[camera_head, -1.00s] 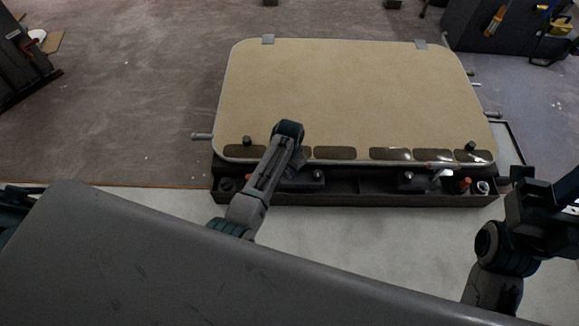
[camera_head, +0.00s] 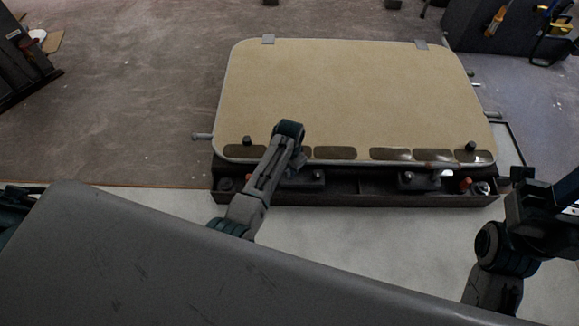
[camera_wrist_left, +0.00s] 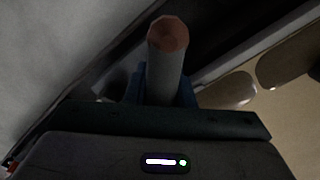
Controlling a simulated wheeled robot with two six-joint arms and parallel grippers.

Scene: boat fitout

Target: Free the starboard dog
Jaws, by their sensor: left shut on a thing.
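The tan hatch panel (camera_head: 345,95) lies on a dark frame (camera_head: 360,199). Two dark fittings that look like dogs sit along the near frame edge, one on the left (camera_head: 316,178) and one on the right (camera_head: 408,180). I cannot tell which is starboard. My left gripper (camera_head: 291,172) is at the left fitting, its fingertips mostly hidden by my wrist. In the left wrist view its blue fingers (camera_wrist_left: 165,92) are shut on a pale round handle with a reddish end (camera_wrist_left: 168,35).
A red-tipped part (camera_head: 465,184) and a small metal cup (camera_head: 481,187) are at the frame's right corner. Black knobs stand at the panel's near corners (camera_head: 247,141). Metal pins stick out at the sides (camera_head: 201,136). Open floor lies left of the panel.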

